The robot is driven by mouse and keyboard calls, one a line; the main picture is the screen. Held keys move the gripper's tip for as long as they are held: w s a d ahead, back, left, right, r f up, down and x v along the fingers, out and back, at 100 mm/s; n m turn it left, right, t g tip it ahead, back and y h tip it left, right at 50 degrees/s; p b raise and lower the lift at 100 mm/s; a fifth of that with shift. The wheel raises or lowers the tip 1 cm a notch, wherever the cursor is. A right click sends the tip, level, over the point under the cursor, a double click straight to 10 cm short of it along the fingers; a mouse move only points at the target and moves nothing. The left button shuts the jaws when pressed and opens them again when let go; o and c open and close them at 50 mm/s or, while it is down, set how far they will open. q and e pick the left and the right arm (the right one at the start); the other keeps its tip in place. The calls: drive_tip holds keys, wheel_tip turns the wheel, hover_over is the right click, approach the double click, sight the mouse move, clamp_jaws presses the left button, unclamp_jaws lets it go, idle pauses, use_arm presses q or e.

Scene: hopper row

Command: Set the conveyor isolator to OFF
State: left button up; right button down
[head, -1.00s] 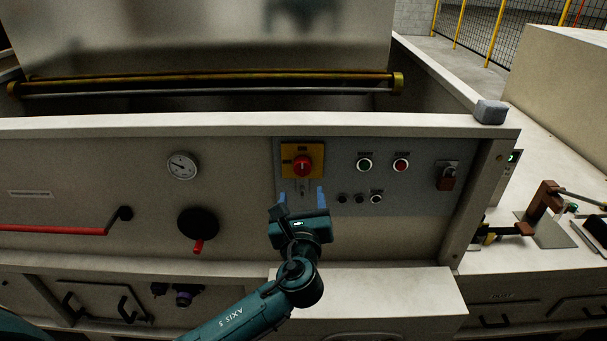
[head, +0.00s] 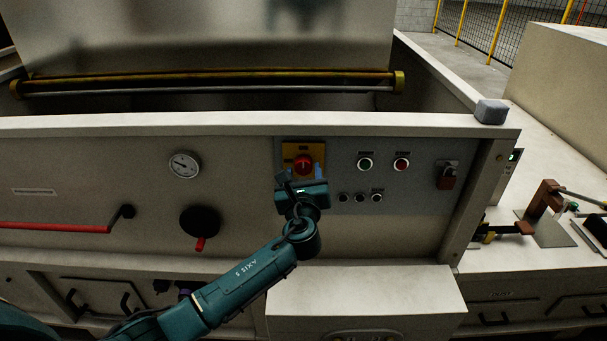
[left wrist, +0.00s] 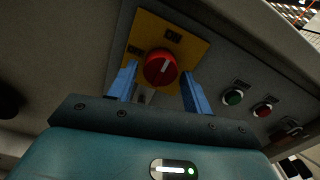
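The conveyor isolator is a red rotary knob (head: 303,164) on a yellow plate (head: 290,149) on the grey control panel. My right gripper is not in view.
Green (head: 365,164) and red (head: 401,165) push buttons sit right of the isolator, with several small dark buttons below. A red-brown padlock (head: 447,182) hangs further right. A gauge (head: 185,165) and a black knob with a red handle (head: 199,222) are left.

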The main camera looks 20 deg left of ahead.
use_arm(q)
drive_tip(key=c, duration=0.7)
drive_tip(key=shift+c, duration=0.2)
